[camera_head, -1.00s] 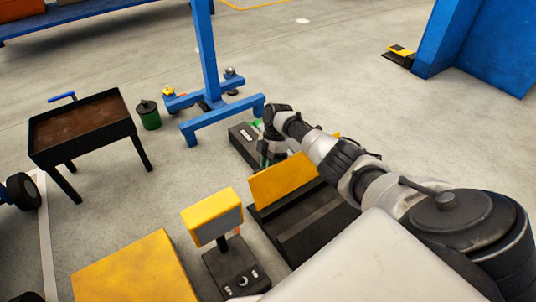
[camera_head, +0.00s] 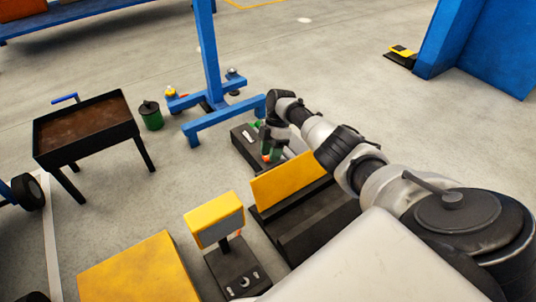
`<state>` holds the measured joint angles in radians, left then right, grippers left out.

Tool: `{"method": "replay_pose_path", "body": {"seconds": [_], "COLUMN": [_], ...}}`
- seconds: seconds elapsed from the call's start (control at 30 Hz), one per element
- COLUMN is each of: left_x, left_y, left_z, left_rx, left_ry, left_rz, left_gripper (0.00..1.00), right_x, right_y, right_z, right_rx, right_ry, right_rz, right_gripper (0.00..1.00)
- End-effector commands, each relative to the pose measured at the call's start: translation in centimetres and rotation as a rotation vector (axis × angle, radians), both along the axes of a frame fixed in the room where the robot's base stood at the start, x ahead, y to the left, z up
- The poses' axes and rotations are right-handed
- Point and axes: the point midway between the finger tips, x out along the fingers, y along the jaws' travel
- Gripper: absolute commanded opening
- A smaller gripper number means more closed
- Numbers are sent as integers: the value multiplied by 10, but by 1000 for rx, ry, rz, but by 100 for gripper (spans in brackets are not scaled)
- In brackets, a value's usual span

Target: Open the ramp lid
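A yellow panel (camera_head: 288,181) stands tilted up along the far side of a dark box (camera_head: 305,218); it looks like the ramp lid, but I cannot be sure. My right arm reaches in from the right, above and behind the panel. My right gripper (camera_head: 271,156) points down just beyond the panel's upper left edge, with green and orange parts at its fingers. It is small, and I cannot tell whether it is open or touches anything. My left gripper is not in view.
A low dark case (camera_head: 243,140) lies on the floor beside my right gripper. A yellow-topped pedestal (camera_head: 214,219) stands in front, left of the dark box. A blue stand (camera_head: 207,60), a green can (camera_head: 151,115) and a black tray table (camera_head: 60,150) stand farther back. Grey floor lies open between.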

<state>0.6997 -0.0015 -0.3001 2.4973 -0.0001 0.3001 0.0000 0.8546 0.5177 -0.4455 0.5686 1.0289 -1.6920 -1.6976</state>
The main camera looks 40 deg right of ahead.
Motion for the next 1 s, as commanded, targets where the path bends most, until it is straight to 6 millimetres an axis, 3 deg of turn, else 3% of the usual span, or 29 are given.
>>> {"method": "replay_pose_path", "body": {"seconds": [0.1,0.3,1.0], "left_x": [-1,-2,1], "left_y": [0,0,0], "left_z": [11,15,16], "left_rx": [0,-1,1], "left_ry": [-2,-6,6], "left_rz": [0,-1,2], "left_gripper": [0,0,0], "right_x": [6,12,14], "right_y": [-9,-19,-20], "right_z": [25,45,48], "right_rx": [1,1,-7], "right_ry": [0,1,-2], "right_rz": [0,2,2], "right_gripper": [43,43,43]}}
